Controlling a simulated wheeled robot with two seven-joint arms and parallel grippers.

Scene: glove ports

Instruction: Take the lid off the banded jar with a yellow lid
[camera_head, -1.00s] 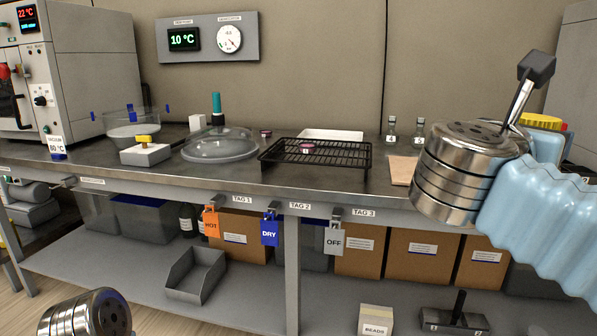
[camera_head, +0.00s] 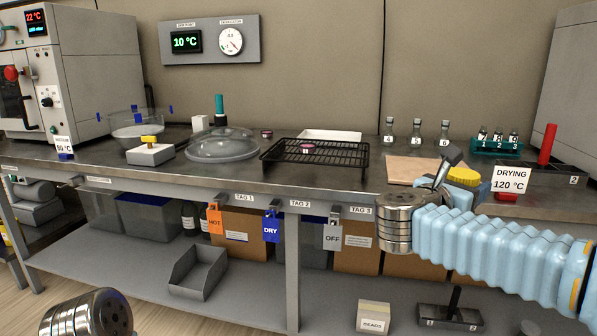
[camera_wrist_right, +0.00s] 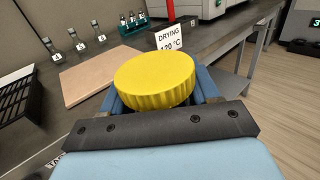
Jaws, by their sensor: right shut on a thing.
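The yellow lid (camera_head: 463,175) has a ribbed edge and sits between the blue fingers of my right gripper (camera_head: 461,188). In the right wrist view, the lid (camera_wrist_right: 155,78) fills the middle, with a finger on each side. My right gripper is shut on it, above the right part of the bench near the front edge. The jar's body and its bands are hidden under the lid and behind my arm, so I cannot tell whether lid and jar are joined.
A tan board (camera_head: 412,169) lies behind the gripper. A "DRYING 120 °C" sign (camera_head: 511,180), a red cylinder (camera_head: 547,145) and a teal rack of vials (camera_head: 497,148) stand to the right. A black wire rack (camera_head: 315,154) and a glass dome (camera_head: 221,145) are further left.

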